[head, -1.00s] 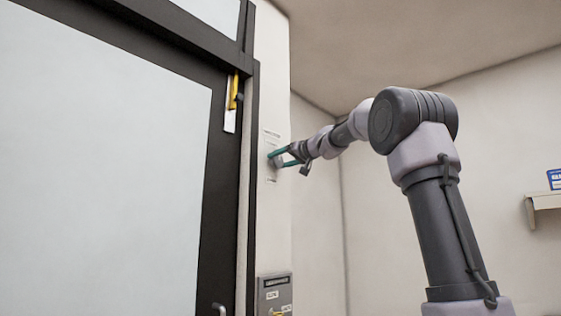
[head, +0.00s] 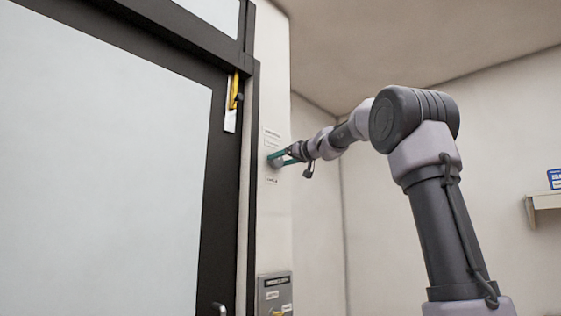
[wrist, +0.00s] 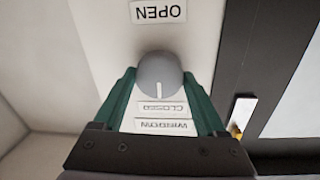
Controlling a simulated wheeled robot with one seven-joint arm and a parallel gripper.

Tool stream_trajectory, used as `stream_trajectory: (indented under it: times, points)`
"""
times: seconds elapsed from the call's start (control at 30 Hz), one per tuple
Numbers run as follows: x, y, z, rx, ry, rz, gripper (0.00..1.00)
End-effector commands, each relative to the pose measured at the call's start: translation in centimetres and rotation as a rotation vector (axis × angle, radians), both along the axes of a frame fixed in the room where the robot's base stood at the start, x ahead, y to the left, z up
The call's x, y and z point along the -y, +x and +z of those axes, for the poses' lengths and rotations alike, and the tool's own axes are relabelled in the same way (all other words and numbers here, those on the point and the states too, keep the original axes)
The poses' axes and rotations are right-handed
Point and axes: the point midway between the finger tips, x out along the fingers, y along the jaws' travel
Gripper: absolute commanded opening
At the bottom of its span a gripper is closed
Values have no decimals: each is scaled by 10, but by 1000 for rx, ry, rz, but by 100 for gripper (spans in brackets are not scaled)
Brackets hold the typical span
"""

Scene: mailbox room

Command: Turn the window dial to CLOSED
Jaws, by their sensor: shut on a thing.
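The window dial (wrist: 159,76) is a round grey knob on the white wall panel. In the wrist view, which is upside down, its white pointer line faces the CLOSED label (wrist: 163,107). The WINDOW label (wrist: 163,125) is beside that one, and the OPEN label (wrist: 159,11) is on the opposite side of the dial. My gripper (wrist: 159,73) has its green fingers on either side of the dial and is shut on it. In the head view my gripper (head: 280,158) is at the wall strip; the dial is small there and partly covered by the fingers.
A dark-framed glass door (head: 110,170) stands left of the dial, with a yellow handle (head: 233,92) high on its frame. A grey control panel (head: 275,290) is lower on the wall. A shelf (head: 543,203) with a blue box (head: 555,179) is at the right.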

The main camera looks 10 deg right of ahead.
Motion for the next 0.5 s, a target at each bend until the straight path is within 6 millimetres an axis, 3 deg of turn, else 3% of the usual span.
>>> stream_trajectory:
  times: [0.03,0.07,0.1,0.37,0.5]
  points:
    - [0,1,-3,-3,-2,0,85]
    - [0,1,-2,-3,-2,0,97]
    - [0,1,-2,-3,-2,0,100]
    - [1,-1,-1,-1,-1,-1,100]
    - [9,-14,0,-1,-2,-2,100]
